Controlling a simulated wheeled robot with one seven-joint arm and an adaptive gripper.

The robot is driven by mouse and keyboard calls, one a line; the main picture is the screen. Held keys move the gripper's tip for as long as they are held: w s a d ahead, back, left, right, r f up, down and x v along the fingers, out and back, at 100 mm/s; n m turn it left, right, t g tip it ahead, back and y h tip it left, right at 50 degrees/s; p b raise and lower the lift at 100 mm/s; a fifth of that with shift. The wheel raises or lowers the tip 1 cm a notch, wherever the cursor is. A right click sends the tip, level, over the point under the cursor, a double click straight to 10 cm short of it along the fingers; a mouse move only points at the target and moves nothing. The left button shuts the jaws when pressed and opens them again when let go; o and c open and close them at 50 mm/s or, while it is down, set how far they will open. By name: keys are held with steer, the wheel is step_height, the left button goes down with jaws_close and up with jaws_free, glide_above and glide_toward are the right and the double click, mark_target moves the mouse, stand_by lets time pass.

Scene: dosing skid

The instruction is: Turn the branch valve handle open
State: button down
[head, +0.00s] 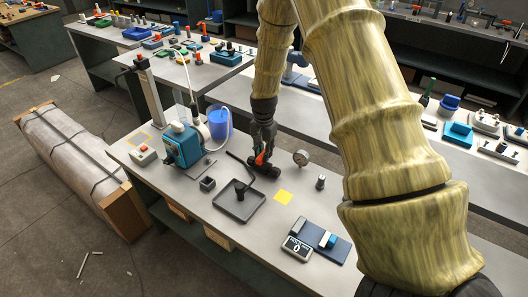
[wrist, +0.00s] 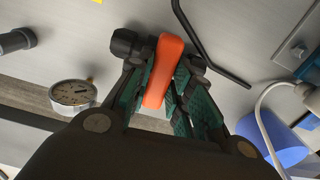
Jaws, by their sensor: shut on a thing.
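The orange branch valve handle (wrist: 165,72) stands up between the two fingers of my gripper (wrist: 157,97) in the wrist view, and the fingers are shut on it. The dark valve body (wrist: 127,43) shows just beyond the fingertips. In the head view my gripper (head: 262,148) reaches down to the valve from above, and a small part of the orange handle (head: 260,158) shows beside the fingers. The black valve fittings (head: 268,171) sit on the grey bench below it. My gripper hides much of the valve and the handle's joint.
A pressure gauge (head: 301,158) stands to the right of the valve. A teal pump (head: 183,146) and a blue container (head: 219,121) stand to the left. A black tray (head: 225,208) with a bent black rod (head: 240,162) near it lies in front.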

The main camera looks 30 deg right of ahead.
steer(key=n, duration=0.4)
steer(key=shift+p, duration=0.4)
steer(key=n, duration=0.4)
steer(key=shift+p, duration=0.35)
steer(key=n, duration=0.5)
steer(key=shift+p, duration=0.3)
steer(key=shift+n+p, duration=0.3)
steer(key=shift+n, duration=1.8)
steer(key=c, duration=1.3)
jaws_free()
